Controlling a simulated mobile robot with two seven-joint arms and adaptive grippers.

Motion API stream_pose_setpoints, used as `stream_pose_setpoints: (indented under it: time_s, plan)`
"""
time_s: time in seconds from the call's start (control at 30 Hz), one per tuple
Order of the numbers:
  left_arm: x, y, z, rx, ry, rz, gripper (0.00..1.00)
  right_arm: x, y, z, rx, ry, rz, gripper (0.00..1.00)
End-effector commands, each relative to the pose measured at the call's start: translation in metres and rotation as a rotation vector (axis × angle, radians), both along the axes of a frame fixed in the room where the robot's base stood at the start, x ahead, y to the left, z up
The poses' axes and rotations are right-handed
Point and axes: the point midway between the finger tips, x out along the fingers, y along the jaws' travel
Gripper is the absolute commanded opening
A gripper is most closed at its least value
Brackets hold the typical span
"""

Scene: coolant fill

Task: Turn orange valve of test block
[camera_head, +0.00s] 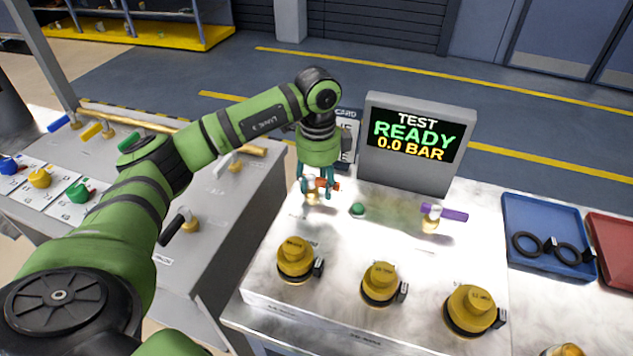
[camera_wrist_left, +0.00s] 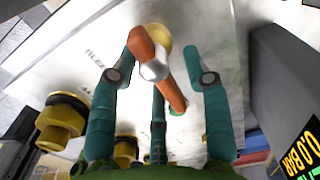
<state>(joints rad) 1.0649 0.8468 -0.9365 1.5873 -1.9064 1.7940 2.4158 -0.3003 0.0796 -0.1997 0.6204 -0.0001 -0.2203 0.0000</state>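The orange valve (camera_head: 327,184) stands at the back left of the pale test block (camera_head: 385,225), on a brass fitting, below my left gripper. My left gripper (camera_head: 316,190) points down over it with its teal fingers around the handle. The gripper looks open; whether any finger touches the handle is unclear. Part of the handle is hidden behind the fingers in the head view. My right gripper is not in view.
A purple valve (camera_head: 447,213) and a green button (camera_head: 357,210) are to the right. Several yellow caps (camera_head: 295,257) line the front. A blue tray (camera_head: 520,210) is farther right.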

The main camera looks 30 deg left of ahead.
Motion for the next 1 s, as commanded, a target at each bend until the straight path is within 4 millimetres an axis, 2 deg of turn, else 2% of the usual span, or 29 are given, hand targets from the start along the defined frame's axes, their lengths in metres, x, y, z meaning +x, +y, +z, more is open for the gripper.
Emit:
stream_pose_setpoints:
  time_s: [0.23, 0.37, 0.47, 0.8, 1.0]
  plan:
    - [-0.002, 0.001, -0.001, 0.002, 0.007, 0.001, 0.48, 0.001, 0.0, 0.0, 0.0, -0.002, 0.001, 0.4]
    - [-0.001, 0.001, 0.008, 0.002, 0.006, 0.001, 0.48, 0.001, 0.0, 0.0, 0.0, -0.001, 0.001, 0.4]
    - [-0.001, 0.001, 0.024, 0.002, 0.003, 0.001, 0.48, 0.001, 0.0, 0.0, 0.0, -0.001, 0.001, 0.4]
    - [0.0, 0.0, 0.097, 0.001, 0.002, 0.0, 0.48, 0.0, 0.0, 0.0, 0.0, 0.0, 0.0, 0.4]
    - [0.0, 0.0, 0.115, 0.002, 0.004, 0.0, 0.48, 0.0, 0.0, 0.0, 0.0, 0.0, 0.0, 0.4]
